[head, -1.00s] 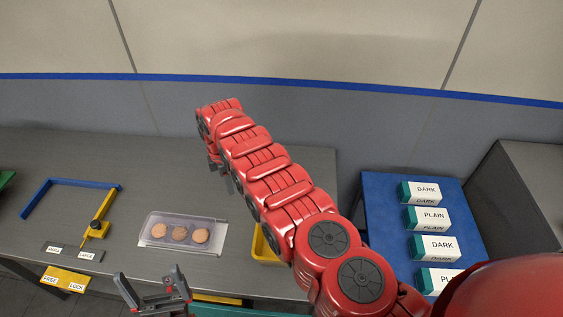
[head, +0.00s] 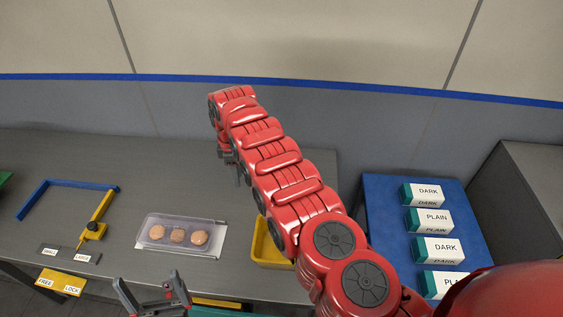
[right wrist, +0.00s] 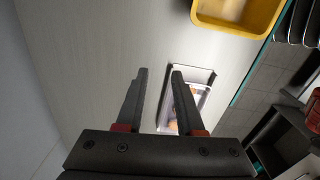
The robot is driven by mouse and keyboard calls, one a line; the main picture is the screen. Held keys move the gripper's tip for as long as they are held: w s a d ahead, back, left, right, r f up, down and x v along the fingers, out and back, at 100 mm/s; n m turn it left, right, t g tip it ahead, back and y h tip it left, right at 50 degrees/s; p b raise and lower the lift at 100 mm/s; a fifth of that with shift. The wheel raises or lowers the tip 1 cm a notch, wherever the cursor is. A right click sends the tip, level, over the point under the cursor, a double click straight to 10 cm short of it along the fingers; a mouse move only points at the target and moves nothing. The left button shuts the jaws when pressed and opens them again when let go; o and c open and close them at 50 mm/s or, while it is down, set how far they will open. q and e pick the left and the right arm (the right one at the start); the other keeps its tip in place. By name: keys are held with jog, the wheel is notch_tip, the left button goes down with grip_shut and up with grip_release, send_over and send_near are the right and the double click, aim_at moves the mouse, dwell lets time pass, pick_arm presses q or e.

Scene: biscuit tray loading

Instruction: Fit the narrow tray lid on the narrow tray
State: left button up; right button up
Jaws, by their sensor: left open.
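The narrow tray (head: 148,246), a shallow pale see-through tray, lies on the grey table with three round biscuits in a row. A clear strip shows along its right end; I cannot tell whether this is the narrow tray lid, or whether a lid lies over the biscuits. In the right wrist view the tray (right wrist: 205,98) is partly hidden behind the fingers. My right gripper (right wrist: 159,75) is open and empty, above the table and apart from the tray; it also shows in the head view (head: 236,172). My left gripper (head: 150,282) is open and empty at the table's front edge.
A yellow bin (head: 265,250) stands right of the tray, partly behind my right arm. A blue bar (head: 80,184) and yellow arm (head: 100,212) lie at the left, with FREE and LOCK labels (head: 60,284) below. DARK and PLAIN boxes (head: 422,194) stand on a blue surface (head: 380,200).

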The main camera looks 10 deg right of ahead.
jog(key=d+r+m+b, duration=0.2)
jog(key=d+m+b, duration=0.1)
jog(key=d+m, duration=0.3)
jog(key=s+d+r+m+b, duration=0.1)
jog(key=d+r+m+b, duration=0.1)
jog(key=d+m, duration=0.5)
jog(key=shift+s+m+b, duration=0.3)
jog(key=shift+b, duration=0.5)
